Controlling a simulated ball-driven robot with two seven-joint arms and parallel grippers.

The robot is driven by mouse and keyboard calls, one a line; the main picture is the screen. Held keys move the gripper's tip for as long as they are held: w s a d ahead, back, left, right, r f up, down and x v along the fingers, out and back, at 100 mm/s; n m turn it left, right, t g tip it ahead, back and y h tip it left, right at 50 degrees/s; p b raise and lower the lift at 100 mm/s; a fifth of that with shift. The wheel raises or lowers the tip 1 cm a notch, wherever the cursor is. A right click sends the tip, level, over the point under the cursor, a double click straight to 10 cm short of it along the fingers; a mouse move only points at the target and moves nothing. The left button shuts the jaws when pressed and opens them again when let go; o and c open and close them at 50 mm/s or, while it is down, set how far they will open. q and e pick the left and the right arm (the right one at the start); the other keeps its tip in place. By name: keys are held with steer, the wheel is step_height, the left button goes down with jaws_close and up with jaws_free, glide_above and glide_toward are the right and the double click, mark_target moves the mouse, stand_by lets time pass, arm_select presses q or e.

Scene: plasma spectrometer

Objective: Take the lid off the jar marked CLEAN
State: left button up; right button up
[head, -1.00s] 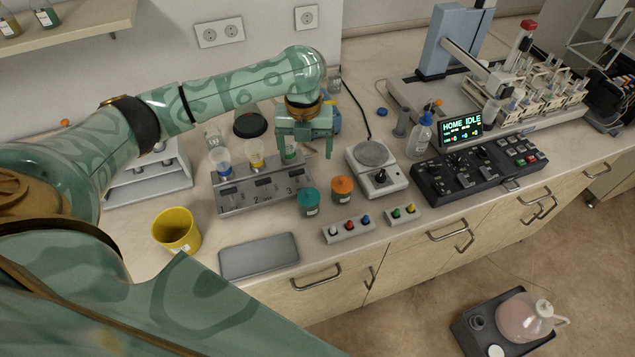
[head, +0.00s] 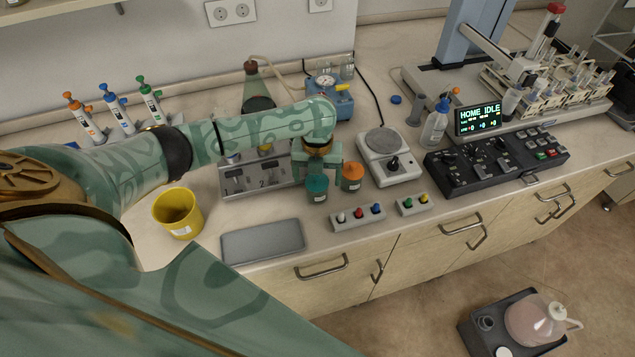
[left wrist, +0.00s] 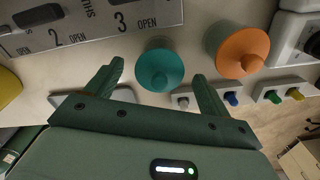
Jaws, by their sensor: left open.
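Two small jars stand side by side on the bench. One has a teal lid (head: 317,184) and the other an orange lid (head: 352,171). Both lids have a knob and both are on. The jar labels are too small to read, so I cannot tell which says CLEAN. My left gripper (head: 317,170) is open and empty, just above the teal-lidded jar and pointing down. In the left wrist view the teal lid (left wrist: 160,66) lies between and a little beyond the fingertips, with the orange lid (left wrist: 238,50) to the right. My right gripper is out of view.
A numbered metal station (head: 238,180) stands left of the jars, partly behind my arm. A hot plate (head: 384,143) is at the right. Button boxes (head: 357,217) and a grey tray (head: 262,242) lie in front. A yellow cup (head: 178,213) stands at left.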

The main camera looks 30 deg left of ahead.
arm_select(q)
steer(key=c, duration=1)
steer(key=shift+c, duration=0.2)
steer(key=shift+r, duration=0.2)
